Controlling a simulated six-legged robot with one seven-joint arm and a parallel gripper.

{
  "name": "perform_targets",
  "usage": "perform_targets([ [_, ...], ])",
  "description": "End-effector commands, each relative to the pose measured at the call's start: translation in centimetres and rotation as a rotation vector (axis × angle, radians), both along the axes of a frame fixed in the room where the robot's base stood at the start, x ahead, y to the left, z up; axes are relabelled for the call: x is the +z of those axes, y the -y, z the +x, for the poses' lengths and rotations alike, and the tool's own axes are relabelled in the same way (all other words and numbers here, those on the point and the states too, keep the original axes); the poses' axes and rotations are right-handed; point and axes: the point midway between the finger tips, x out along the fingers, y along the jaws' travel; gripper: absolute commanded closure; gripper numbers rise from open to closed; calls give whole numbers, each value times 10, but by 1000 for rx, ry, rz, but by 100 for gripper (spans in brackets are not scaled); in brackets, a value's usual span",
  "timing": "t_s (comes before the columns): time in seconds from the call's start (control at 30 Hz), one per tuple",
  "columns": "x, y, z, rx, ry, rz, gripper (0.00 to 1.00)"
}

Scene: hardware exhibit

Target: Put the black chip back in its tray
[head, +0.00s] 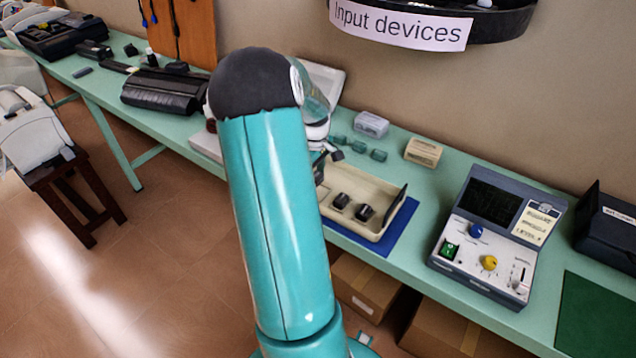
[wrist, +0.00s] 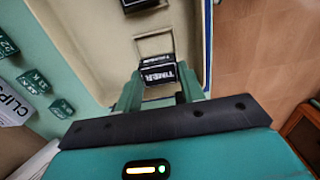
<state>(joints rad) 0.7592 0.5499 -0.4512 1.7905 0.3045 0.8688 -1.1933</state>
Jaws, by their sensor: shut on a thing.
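In the wrist view my gripper (wrist: 157,92) is shut on a black chip (wrist: 160,75) with white lettering that seems to read "TIMER". The chip is over the cream tray (wrist: 108,45). In the head view the tray (head: 345,228) lies on a blue mat, and two dark chips (head: 341,200) (head: 364,212) sit in it. One dark chip (wrist: 138,4) also shows at the top of the wrist view. A pale rectangular outline lies just beyond the held chip. In the head view my arm hides most of the gripper and the held chip. I cannot tell the chip's height above the tray.
Small green blocks (head: 378,155) lie behind the tray, near a cream box (head: 422,151) and a grey box (head: 371,124). A control console (head: 495,235) stands to the right. The blue mat (head: 402,232) shows bare at the tray's right end.

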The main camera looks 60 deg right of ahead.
Motion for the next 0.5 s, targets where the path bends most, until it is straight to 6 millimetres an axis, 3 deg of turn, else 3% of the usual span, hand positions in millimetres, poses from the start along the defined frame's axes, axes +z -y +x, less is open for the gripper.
perform_targets([
  [0.07,-12,2,-11,-3,-4,4,86],
  [0.2,-36,1,-9,1,-4,3,86],
  [0.5,-40,2,-8,0,-1,0,86],
])
